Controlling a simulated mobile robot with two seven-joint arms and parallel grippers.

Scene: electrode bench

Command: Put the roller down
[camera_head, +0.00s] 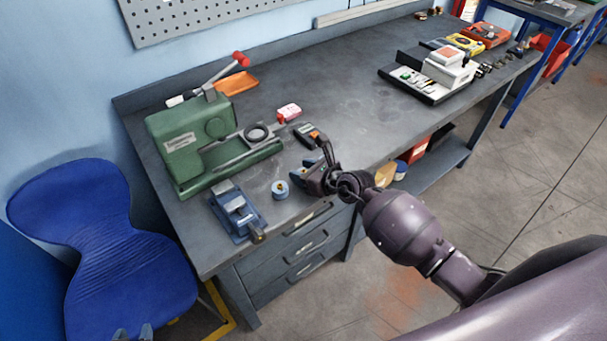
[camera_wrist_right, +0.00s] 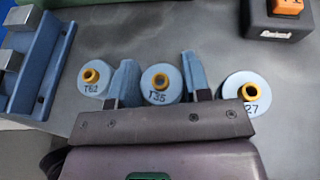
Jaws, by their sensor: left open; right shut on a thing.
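Three blue-grey rollers with yellow hubs show in the right wrist view: T62 (camera_wrist_right: 95,80) at left, T35 (camera_wrist_right: 161,97) in the middle, and one whose visible marking reads 27 (camera_wrist_right: 240,104) at right. My right gripper (camera_wrist_right: 160,76) is shut on the T35 roller, with a finger on each side. I cannot tell whether T35 touches the bench. In the head view my right gripper (camera_head: 306,182) is low over the bench's front edge, right of a standing roller (camera_head: 280,190); it hides the held one. My left gripper (camera_head: 132,334) is open and empty at the bottom left, by the blue chair.
On the grey bench (camera_head: 345,110), a blue vise (camera_head: 236,210) and a green machine (camera_head: 190,140) stand left of the rollers. A black-and-orange device (camera_head: 308,133) lies behind my right gripper. White instruments (camera_head: 448,67) stand further right. The bench middle is clear.

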